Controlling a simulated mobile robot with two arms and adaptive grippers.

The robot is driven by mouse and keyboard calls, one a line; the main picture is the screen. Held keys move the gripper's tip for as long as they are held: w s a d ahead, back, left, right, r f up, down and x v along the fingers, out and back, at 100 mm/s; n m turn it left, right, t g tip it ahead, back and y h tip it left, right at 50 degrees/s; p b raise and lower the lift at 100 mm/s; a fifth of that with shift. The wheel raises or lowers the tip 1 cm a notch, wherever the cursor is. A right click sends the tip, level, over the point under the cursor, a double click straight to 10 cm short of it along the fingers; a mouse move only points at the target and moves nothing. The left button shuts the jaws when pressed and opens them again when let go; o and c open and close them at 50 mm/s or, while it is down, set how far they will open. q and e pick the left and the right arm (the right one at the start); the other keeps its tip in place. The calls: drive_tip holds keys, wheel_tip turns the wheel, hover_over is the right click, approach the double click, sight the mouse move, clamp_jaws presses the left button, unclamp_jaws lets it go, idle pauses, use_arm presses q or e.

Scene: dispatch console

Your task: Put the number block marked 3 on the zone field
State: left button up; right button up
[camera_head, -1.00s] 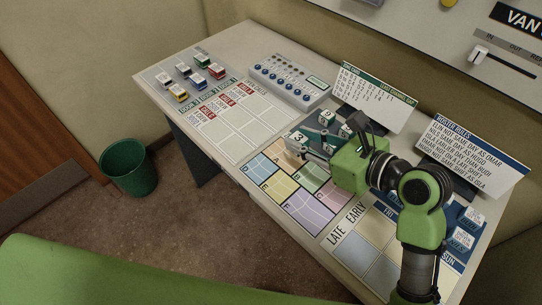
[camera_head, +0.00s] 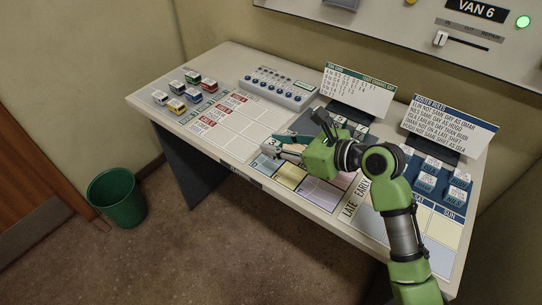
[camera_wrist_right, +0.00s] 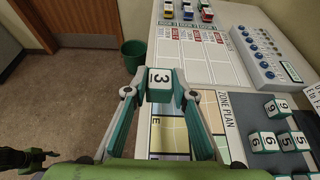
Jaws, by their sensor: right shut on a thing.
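The number block marked 3 (camera_wrist_right: 160,84) is between the fingertips of my right gripper (camera_wrist_right: 160,92) in the right wrist view, its 3 facing the camera. In the head view my right gripper (camera_head: 286,148) holds the block (camera_head: 273,143) over the near edge of the zone plan. The zone plan (camera_wrist_right: 168,132), with its coloured fields, lies under the gripper and is partly hidden by the fingers. I cannot tell how high the block is above it.
Other number blocks (camera_wrist_right: 265,141) stand on the dark strip beside the zone plan. A switch panel (camera_head: 277,88), small toy vans (camera_head: 205,84) and two upright cards (camera_head: 358,92) stand farther back. A green bin (camera_head: 116,197) is on the floor at left.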

hover_over(272, 165)
drive_tip(key=s, duration=0.1)
wheel_tip(272, 165, down, 4)
drive_tip(key=shift+f, duration=0.2)
drive_tip(key=shift+w+f, duration=0.35)
drive_tip(key=shift+f, duration=0.1)
drive_tip(key=shift+w+f+b, duration=0.2)
drive_tip(key=shift+f+b, duration=0.05)
drive_tip(key=shift+b, duration=0.05)
wheel_tip(272, 165, down, 2)
drive_tip(key=shift+f, duration=0.55)
use_arm(q)
drive_tip(key=shift+s+a+f, duration=0.4)
drive_tip(key=shift+s+a, duration=0.3)
drive_tip(key=shift+s, duration=0.15)
use_arm(e)
drive_tip(key=shift+f, duration=0.1)
